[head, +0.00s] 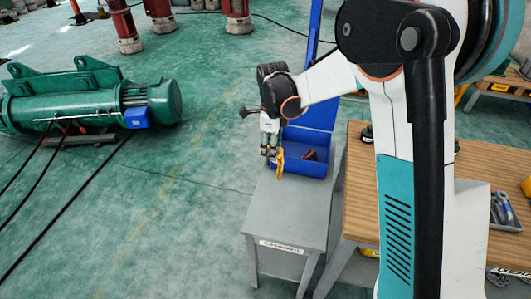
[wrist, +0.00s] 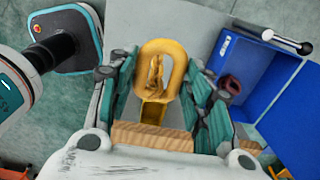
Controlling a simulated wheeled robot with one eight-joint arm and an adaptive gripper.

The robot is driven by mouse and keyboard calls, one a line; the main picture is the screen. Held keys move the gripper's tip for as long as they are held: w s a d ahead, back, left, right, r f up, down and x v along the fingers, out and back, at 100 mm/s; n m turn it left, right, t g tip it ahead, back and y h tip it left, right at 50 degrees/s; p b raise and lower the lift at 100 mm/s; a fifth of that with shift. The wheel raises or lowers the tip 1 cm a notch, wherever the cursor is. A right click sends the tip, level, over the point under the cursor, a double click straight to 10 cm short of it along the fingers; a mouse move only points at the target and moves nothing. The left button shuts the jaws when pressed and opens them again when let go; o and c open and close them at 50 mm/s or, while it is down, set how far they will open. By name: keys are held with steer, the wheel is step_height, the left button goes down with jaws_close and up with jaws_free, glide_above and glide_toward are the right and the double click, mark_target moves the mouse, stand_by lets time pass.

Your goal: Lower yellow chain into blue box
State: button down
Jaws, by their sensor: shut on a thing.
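The yellow chain (head: 279,162) hangs from my gripper (head: 270,146) at the left side of the blue box (head: 304,171). In the wrist view one large yellow link (wrist: 176,50) shows between the fingers of my gripper (wrist: 157,85), with smaller links inside its loop. My gripper is shut on the chain. The blue box stands open on a grey table (head: 290,208), and it also shows at the right in the wrist view (wrist: 275,105). The chain is beside the box, not inside it. The chain's exact height above the table is hard to tell.
A dark red object (head: 309,155) lies in the box, near its left wall in the wrist view. The box's raised blue lid (head: 318,108) stands behind it. A wooden workbench (head: 360,195) adjoins at right. The grey table's front is clear.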

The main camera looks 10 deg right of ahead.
steer(key=w+d, duration=1.5)
steer(key=w, duration=0.4)
steer(key=shift+w+d+f, duration=0.25)
steer(key=shift+d+f, duration=0.1)
steer(key=shift+f, duration=0.15)
stand_by(1.2)
